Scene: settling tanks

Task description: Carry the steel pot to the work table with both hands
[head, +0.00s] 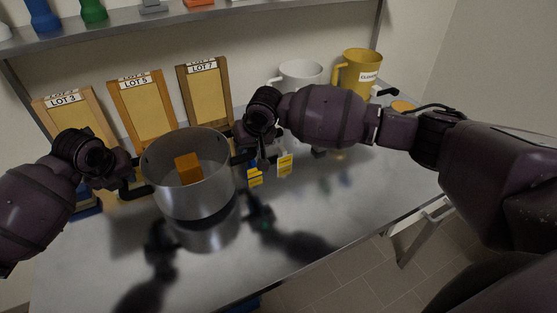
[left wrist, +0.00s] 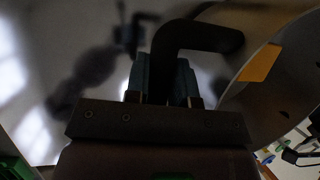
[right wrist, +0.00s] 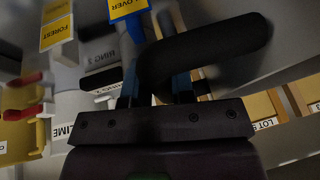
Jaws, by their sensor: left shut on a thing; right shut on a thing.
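The steel pot (head: 200,200) is upright over a shiny steel table top (head: 330,210), with an orange block (head: 188,168) inside it. I cannot tell whether its base touches the table, because its lower part merges with the reflection. My left gripper (head: 130,187) is shut on the pot's left black handle, which shows in the left wrist view (left wrist: 200,38). My right gripper (head: 246,153) is shut on the opposite black handle, seen in the right wrist view (right wrist: 210,48). I cannot tell whether this top is the work table.
Framed boards labelled LOT (head: 143,110) stand along the back wall. A white jug (head: 300,72) and a yellow jug (head: 362,72) stand at the back right. Small yellow tags (head: 285,165) are right of the pot. A shelf (head: 200,15) runs above. The front right table top is clear.

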